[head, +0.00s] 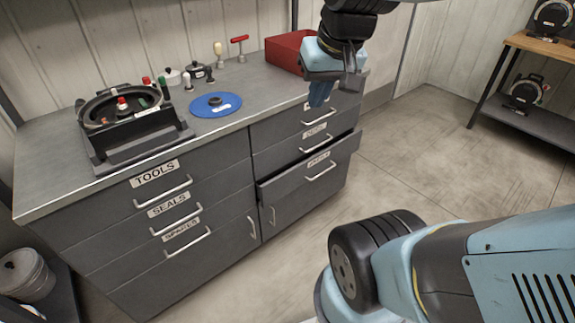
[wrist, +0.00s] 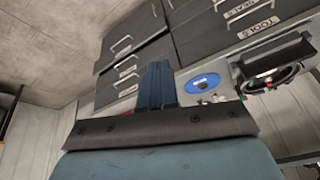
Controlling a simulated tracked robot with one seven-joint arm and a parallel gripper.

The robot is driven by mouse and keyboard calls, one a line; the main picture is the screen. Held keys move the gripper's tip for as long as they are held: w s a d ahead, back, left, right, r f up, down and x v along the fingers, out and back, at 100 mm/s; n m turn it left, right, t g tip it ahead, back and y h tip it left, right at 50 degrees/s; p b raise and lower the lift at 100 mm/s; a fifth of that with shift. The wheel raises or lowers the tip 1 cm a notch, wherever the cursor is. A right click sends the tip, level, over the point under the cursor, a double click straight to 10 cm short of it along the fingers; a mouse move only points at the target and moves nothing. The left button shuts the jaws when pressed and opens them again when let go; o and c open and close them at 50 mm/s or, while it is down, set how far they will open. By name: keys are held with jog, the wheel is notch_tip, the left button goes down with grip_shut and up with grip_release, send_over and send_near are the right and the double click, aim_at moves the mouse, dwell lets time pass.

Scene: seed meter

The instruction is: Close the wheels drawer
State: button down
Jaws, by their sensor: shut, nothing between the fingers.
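The wheels drawer (head: 300,189) is the lowest of the right-hand stack in the grey cabinet. It stands partly pulled out, its front ahead of the drawers above, with a dark gap behind its top edge. It has a pale label, too small to read surely, and a bar handle (head: 320,172). In the wrist view its front (wrist: 140,28) shows at the upper left. My gripper (head: 318,100), with blue fingers, is shut and empty. It is above and apart from the open drawer, in front of the right stack's upper part. The fingers (wrist: 157,75) also show in the wrist view.
The worktop (head: 235,120) holds a seed meter (head: 125,118), a blue disc (head: 215,105) and a red bin (head: 285,50). The left-hand drawers (head: 165,205) look shut. Floor to the right of the cabinet is clear. A shelf rack (head: 535,115) stands at far right.

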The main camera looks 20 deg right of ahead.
jog(key=w+d+f+m+g+y, duration=0.3)
jog(key=w+f+m+y, duration=0.95)
jog(key=w+f, duration=1.25)
jog(key=w+d+f+m+t, duration=0.1)
jog(key=d+f+m+t, duration=0.4)
jog(key=f, duration=0.4)
jog(key=w+d+f+m+t, duration=0.2)
jog(key=d+f+m+t, duration=0.25)
jog(key=f, duration=0.45)
jog(key=m+t+h, duration=0.6)
jog(key=m+h, duration=0.1)
jog(key=m, duration=0.2)
send_near(292, 172)
jog(key=x, duration=0.7)
jog(key=shift+d, duration=0.1)
